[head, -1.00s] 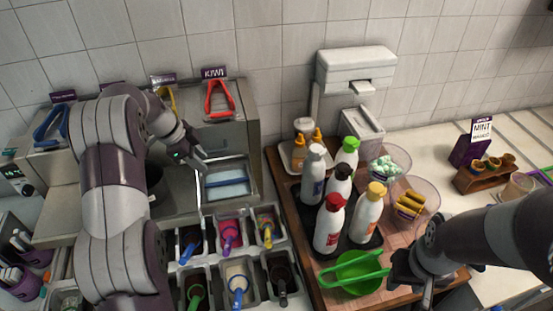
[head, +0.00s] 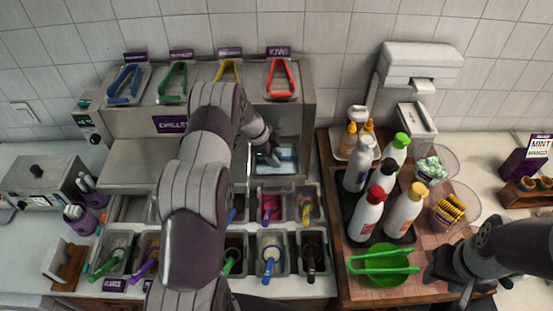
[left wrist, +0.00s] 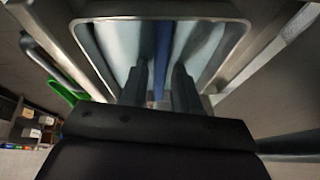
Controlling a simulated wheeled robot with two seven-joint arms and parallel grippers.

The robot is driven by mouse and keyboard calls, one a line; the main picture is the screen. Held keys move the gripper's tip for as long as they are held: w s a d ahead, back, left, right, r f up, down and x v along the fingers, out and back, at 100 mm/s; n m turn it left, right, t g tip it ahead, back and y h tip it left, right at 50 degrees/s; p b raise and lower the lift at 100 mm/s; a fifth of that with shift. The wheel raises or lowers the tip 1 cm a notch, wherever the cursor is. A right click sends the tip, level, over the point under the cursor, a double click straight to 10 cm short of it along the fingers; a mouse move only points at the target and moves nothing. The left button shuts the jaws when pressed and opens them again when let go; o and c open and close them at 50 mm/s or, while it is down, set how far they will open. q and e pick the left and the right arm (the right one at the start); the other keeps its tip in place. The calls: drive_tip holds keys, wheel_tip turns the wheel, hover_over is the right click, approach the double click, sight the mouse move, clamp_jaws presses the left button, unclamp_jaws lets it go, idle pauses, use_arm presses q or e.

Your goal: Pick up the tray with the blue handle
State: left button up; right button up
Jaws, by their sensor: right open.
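A metal-rimmed tray with a pale blue inside (head: 287,164) sits in the recess at the right of the steel chiller. It also fills the upper part of the left wrist view (left wrist: 112,38). A dark blue strip, perhaps its handle (left wrist: 163,45), runs down the middle there. My left gripper (head: 273,158) is over this tray. In the left wrist view its two fingers (left wrist: 161,75) are apart, with the blue strip showing between them. Whether they touch it is unclear. My right gripper (head: 432,279) is beside the green bowl (head: 388,279).
Blue tongs (head: 124,84), green, yellow and red tongs lie on top of the chiller. Topping bins with coloured scoops (head: 270,262) stand in front. Several bottles (head: 367,212) crowd the wooden board at right. My left arm hides part of the bins.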

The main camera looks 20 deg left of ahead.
use_arm(q)
drive_tip(key=shift+f+b, duration=0.1)
drive_tip(key=shift+b, duration=0.2)
clamp_jaws()
idle(0.4)
